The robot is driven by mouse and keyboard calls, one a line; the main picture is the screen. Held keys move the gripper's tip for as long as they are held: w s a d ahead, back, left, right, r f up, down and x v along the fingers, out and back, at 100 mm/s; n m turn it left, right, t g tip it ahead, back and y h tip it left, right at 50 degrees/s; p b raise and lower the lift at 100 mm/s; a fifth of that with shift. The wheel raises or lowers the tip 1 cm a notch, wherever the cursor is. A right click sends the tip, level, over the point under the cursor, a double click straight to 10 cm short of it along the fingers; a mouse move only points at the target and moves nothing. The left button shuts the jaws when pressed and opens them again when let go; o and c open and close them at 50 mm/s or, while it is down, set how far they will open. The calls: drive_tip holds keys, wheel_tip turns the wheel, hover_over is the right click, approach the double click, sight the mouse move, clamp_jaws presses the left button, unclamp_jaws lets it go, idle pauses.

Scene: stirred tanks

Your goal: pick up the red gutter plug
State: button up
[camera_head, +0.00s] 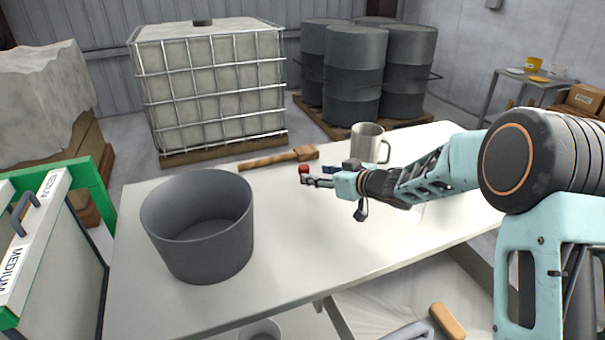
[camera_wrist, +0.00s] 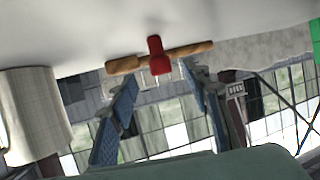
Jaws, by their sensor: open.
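The red gutter plug (camera_head: 304,169) is a small red piece on the white table, just beyond my fingertips in the head view. In the wrist view, which looks upside down, the red plug (camera_wrist: 158,58) shows in line with the gap between my two fingers, slightly past their tips. My gripper (camera_head: 316,181) is open and empty, reaching in low from the right; in the wrist view its fingers (camera_wrist: 160,78) stand apart on either side. I cannot tell whether a finger touches the plug.
A wooden mallet (camera_head: 278,158) lies behind the plug. A metal mug (camera_head: 369,143) stands to the back right, near my wrist. A large grey bucket (camera_head: 197,255) stands on the table's left part. The table (camera_head: 330,250) in front of the gripper is clear.

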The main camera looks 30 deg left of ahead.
drive_tip(key=x, duration=0.8)
drive_tip(key=shift+d+f+b, duration=0.1)
drive_tip(key=shift+f+b, duration=0.15)
drive_tip(key=shift+b, duration=0.15)
drive_tip(key=shift+s, duration=0.1)
drive_tip(key=shift+c, duration=0.6)
drive_tip(key=c, duration=0.9)
drive_tip(key=shift+r, duration=0.1)
drive_tip(key=shift+c, duration=0.2)
